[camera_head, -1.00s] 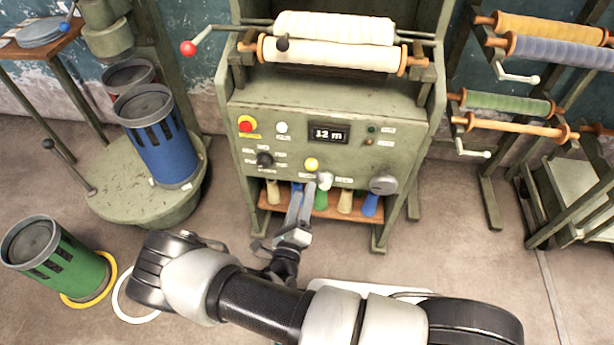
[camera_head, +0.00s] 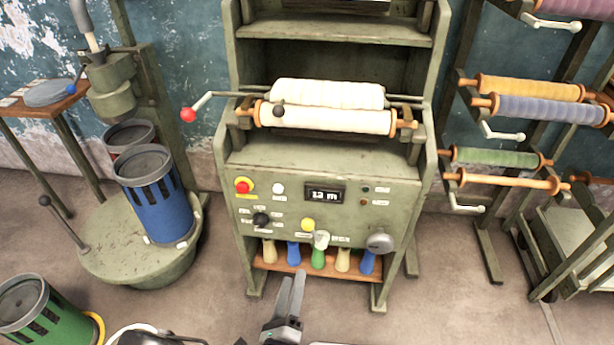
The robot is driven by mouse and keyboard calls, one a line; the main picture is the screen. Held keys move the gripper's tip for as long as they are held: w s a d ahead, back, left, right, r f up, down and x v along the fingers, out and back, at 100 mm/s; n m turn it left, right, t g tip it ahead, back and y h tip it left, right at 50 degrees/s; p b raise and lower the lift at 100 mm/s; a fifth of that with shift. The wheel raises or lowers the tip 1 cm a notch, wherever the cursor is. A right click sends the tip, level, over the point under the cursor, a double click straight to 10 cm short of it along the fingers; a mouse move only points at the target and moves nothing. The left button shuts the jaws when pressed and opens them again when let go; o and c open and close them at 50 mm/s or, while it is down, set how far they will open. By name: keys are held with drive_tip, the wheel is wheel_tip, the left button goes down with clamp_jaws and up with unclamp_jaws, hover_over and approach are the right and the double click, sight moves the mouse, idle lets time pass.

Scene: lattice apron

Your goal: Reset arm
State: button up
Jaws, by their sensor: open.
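My gripper (camera_head: 292,293) is at the bottom middle of the head view, in front of the green winding machine (camera_head: 320,165). Its two long grey fingers point up toward the machine's lower shelf, with a narrow gap between them. It is open, and I see nothing held between the fingers. The fingertips appear just below the wooden shelf (camera_head: 262,264) with its coloured cones. Most of my arm is below the picture's edge.
The control panel has a red button (camera_head: 243,186), a display (camera_head: 324,194) and a yellow button (camera_head: 307,224). A blue canister (camera_head: 155,195) stands on a round base at left; a green canister (camera_head: 42,312) is on the floor. Roll racks (camera_head: 520,105) stand at right.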

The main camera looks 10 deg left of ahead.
drive_tip(key=w+d+r+m+g+h, duration=0.3)
drive_tip(key=d+r+m+g+h, duration=0.7)
drive_tip(key=r+m, duration=0.6)
drive_tip(key=s+d+r+m+g+y, duration=0.35)
drive_tip(key=d+r+m, duration=0.3)
drive_tip(key=m, duration=0.35)
drive_tip(key=s+d+r+m+g+y, duration=0.2)
drive_tip(key=s+d+r+m+g, duration=0.25)
drive_tip(key=r+m, duration=0.35)
drive_tip(key=s+r+m+t+y+p, duration=0.1)
drive_tip(key=r+m+y+p, duration=0.1)
drive_tip(key=r+m+p, duration=0.2)
drive_tip(key=s+d+r+m+t+y+p, duration=0.1)
drive_tip(key=r+m+p, duration=0.3)
drive_tip(key=r+p, duration=0.6)
drive_tip(key=s+r+m+t+y+p, duration=0.2)
drive_tip(key=r+p, duration=0.6)
drive_tip(key=r, duration=1.1)
drive_tip(key=shift+s+d+r+m+t+y, duration=0.2)
drive_tip(key=shift+m+t+y, duration=0.2)
drive_tip(key=shift+m+y, duration=0.55)
